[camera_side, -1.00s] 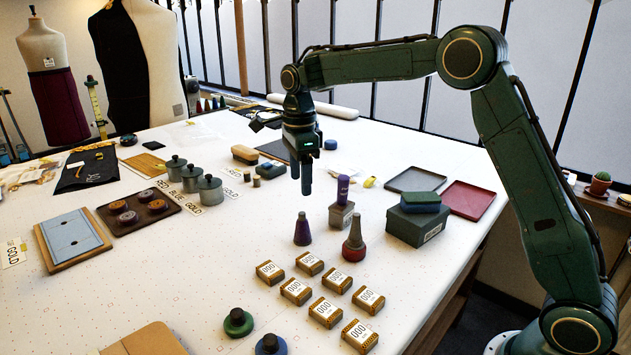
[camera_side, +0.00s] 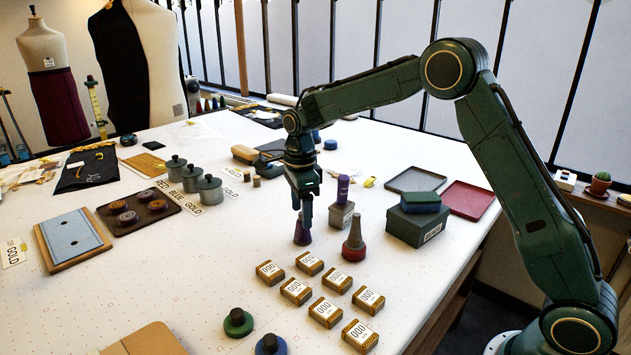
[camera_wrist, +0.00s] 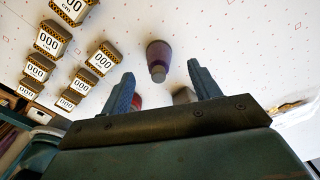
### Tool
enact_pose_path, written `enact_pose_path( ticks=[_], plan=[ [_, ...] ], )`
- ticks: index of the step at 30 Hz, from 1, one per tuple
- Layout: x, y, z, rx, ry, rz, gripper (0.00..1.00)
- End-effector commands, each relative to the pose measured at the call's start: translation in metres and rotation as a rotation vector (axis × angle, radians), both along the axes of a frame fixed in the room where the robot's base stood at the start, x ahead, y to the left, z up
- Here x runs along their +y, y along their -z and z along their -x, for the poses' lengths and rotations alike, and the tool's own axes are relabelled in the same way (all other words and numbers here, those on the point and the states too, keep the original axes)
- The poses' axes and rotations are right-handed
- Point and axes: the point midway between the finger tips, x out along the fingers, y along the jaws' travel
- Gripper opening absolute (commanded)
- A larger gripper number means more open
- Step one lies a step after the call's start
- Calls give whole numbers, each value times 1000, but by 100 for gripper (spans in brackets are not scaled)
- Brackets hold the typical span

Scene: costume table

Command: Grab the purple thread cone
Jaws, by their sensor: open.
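The purple thread cone (camera_side: 302,238) stands upright on the white table in the side view, its upper part behind or between my fingertips. My gripper (camera_side: 303,217) is above it, pointing down, with its jaws open. In the wrist view the purple cone (camera_wrist: 158,52) lies between and just beyond the two fingers of my gripper (camera_wrist: 161,70), with its narrow grey tip toward me. White table shows on both sides of the cone, and neither finger is seen touching it.
A red-based grey cone (camera_side: 354,243) stands close to the right. A purple spool (camera_side: 342,187) sits on a small grey box (camera_side: 340,217) behind. Several labelled boxes (camera_side: 296,291) lie in front. A green box (camera_side: 419,226) is farther right.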

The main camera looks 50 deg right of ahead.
Motion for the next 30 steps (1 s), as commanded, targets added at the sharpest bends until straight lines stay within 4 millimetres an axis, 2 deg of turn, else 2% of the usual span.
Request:
enact_pose_path(
  ticks=[9,12,28,29,30],
  plan=[
    [1,36,2,2,0,0,62],
    [1,42,2,2,0,0,62],
    [1,44,1,0,0,0,62],
    [1,44,1,0,0,0,60],
    [1,44,1,0,0,0,52]
  ],
)
